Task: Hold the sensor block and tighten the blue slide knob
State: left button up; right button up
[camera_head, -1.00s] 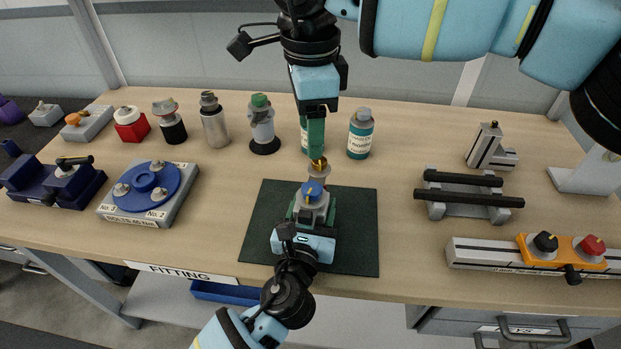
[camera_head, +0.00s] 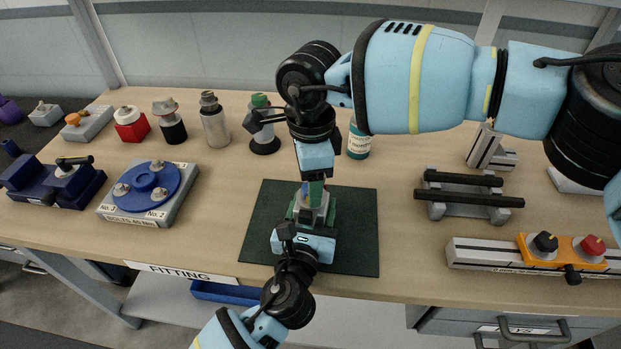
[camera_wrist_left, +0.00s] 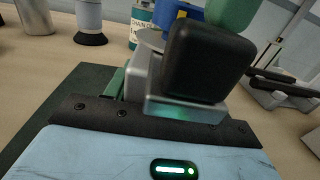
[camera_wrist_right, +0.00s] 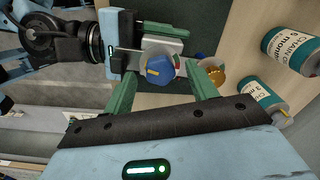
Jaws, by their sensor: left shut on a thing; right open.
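The grey sensor block (camera_wrist_left: 150,85) stands on the dark green mat (camera_head: 355,230). My left gripper (camera_head: 308,222) is shut on the block from the front. The blue slide knob (camera_wrist_right: 160,70) sits on top of the block, and a sliver of blue shows in the left wrist view (camera_wrist_left: 190,12). My right gripper (camera_head: 314,190) points down from above at the knob. In the right wrist view its green fingers (camera_wrist_right: 165,85) are open, with the knob between and beyond them. Whether a finger touches the knob cannot be told. A brass-coloured part (camera_wrist_right: 217,80) shows beside the right finger.
A teal-labelled bottle (camera_head: 359,140) stands behind the mat; two bottles show in the right wrist view. A rack with black bars (camera_head: 468,198) and an orange-clamped rail (camera_head: 530,255) lie right. A blue turntable fixture (camera_head: 152,190) lies left. Bare table separates these from the mat.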

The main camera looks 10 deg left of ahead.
jog(key=shift+f, duration=0.35)
jog(key=shift+c, duration=0.4)
jog(key=c, duration=0.9)
jog(key=shift+m, duration=2.9)
jog(key=o, duration=1)
